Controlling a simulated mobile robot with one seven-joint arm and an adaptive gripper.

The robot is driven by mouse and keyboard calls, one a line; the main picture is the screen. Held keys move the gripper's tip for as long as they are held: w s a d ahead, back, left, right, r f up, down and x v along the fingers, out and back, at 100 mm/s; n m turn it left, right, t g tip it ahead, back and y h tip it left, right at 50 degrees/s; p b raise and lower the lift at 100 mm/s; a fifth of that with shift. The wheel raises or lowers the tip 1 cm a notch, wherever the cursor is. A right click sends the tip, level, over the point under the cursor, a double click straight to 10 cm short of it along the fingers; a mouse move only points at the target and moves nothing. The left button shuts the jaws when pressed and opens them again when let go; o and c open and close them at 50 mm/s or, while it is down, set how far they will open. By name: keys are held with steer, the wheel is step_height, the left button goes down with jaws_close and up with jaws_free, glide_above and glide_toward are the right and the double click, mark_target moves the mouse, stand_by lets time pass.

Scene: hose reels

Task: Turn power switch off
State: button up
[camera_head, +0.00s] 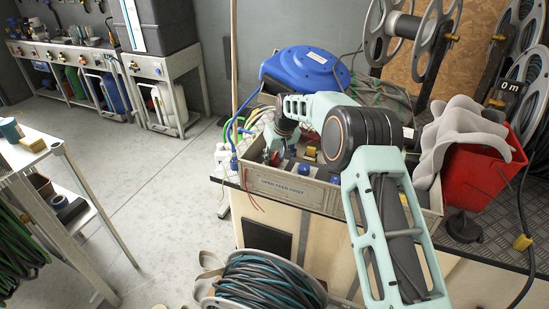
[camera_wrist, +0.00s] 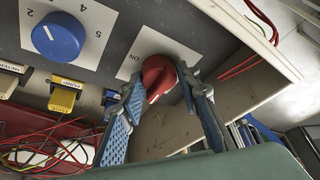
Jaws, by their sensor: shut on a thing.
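The power switch is a red rotary knob (camera_wrist: 159,72) on a white plate (camera_wrist: 150,44) with an "ON" mark, in the upper middle of the wrist view. My gripper (camera_wrist: 164,87) has one blue padded finger on each side of the knob and is shut on it. The knob's white pointer line faces down and left in that view; the "ON" mark is on the plate's left part. In the head view my gripper (camera_head: 274,152) reaches down into the grey panel box (camera_head: 290,186), where my arm and fingers mostly hide the knob.
A blue numbered dial (camera_wrist: 58,36) and yellow labelled blocks (camera_wrist: 64,97) sit left of the knob. Red wires (camera_wrist: 40,145) lie near the left finger. A blue hose reel (camera_head: 305,68) stands behind the box, and a red bin (camera_head: 480,175) stands at its right.

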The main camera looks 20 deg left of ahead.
steer(key=o, duration=1.1)
steer(key=shift+o, duration=0.2)
steer(key=shift+r, duration=0.1)
steer(key=v, duration=1.1)
steer(key=shift+s+r, duration=0.2)
steer(key=shift+r, duration=0.15)
steer(key=shift+d, duration=0.2)
